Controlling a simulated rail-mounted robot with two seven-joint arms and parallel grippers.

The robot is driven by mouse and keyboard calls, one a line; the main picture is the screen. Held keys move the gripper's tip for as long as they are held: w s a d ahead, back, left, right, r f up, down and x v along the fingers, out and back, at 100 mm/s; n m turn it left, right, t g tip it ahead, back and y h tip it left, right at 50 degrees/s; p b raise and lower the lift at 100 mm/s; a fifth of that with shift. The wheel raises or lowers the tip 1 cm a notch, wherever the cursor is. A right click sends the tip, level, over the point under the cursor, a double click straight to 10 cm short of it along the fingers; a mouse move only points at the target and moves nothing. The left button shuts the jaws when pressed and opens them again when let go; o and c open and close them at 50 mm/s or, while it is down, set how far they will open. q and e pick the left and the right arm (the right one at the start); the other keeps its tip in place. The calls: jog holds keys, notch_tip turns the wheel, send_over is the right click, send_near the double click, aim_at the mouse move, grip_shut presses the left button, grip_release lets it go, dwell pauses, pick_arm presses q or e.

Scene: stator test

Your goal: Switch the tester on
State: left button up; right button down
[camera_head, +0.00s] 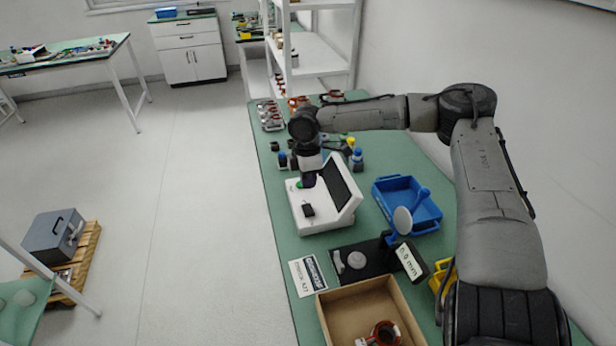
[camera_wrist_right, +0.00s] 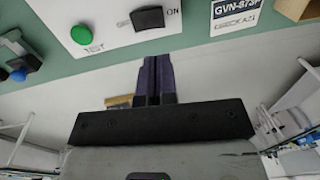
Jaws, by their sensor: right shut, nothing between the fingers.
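The tester (camera_head: 312,222) is a white box with a dark slanted screen, standing on the green bench in the head view. Its white panel (camera_wrist_right: 110,38) fills the top of the right wrist view. On it are a green button (camera_wrist_right: 82,34) marked TEST and a black rocker switch (camera_wrist_right: 147,18) with ON printed beside it. The switch (camera_head: 308,210) also shows in the head view. My right gripper (camera_head: 308,182) is over the tester, near the green button. In the right wrist view its fingers (camera_wrist_right: 155,62) are together and empty, appearing below the switch. Contact cannot be told. My left gripper is out of view.
A blue tray (camera_head: 422,226) stands right of the tester. A black fixture (camera_head: 362,262), a label card (camera_head: 308,276) and a cardboard box (camera_head: 340,318) lie in front. Small blue and dark parts stand behind the tester. A white shelf rises at the back.

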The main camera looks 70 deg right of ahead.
aim_at(309, 213)
jog(key=f+b, duration=0.1)
jog(key=f, duration=0.2)
jog(key=f+b, duration=0.1)
jog(key=f, duration=0.2)
jog(key=a+f+b, duration=0.1)
jog(key=f, duration=0.2)
jog(key=shift+s+f, duration=0.2)
jog(key=shift+s, duration=0.1)
